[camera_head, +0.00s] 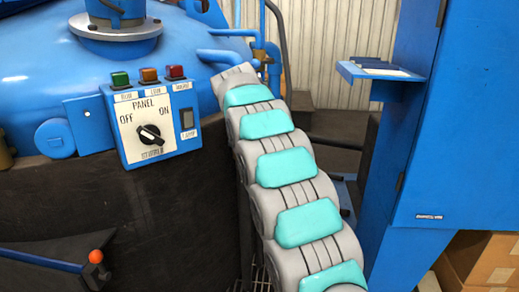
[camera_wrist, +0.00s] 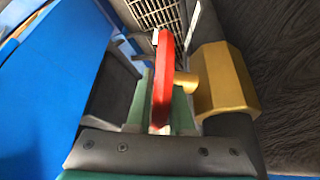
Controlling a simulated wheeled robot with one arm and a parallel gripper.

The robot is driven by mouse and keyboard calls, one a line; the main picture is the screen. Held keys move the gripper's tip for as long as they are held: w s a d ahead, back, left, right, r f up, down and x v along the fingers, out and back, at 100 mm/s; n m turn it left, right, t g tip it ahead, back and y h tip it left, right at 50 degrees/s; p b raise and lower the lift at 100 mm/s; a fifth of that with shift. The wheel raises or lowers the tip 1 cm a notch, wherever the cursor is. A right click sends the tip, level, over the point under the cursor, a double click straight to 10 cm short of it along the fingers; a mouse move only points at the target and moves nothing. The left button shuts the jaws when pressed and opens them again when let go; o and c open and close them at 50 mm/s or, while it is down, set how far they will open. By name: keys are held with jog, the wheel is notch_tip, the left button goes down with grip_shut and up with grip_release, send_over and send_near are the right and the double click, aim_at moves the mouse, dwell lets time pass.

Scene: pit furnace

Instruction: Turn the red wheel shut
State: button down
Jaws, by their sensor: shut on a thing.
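In the wrist view the red wheel (camera_wrist: 163,75) shows nearly edge-on, as an upright red strip in the middle. A short brass stem joins it to a brass valve body (camera_wrist: 226,80) on its right. My gripper (camera_wrist: 161,108) has its green fingers on either side of the wheel and is shut on it. The lower part of the wheel is hidden behind the dark gripper body. In the head view my grey arm with teal pads reaches away and hides the wheel and my gripper.
In the head view a control panel (camera_head: 157,125) with a black knob sits on the blue furnace (camera_head: 35,65) at left. A tall blue cabinet (camera_head: 455,130) with a small shelf (camera_head: 380,72) stands at right. Cardboard boxes (camera_head: 490,258) lie at bottom right. A floor grating (camera_wrist: 155,12) shows in the wrist view.

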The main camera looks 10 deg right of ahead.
dwell(0.3)
jog(key=c, duration=0.8)
grip_release()
jog(key=shift+v, duration=3.9)
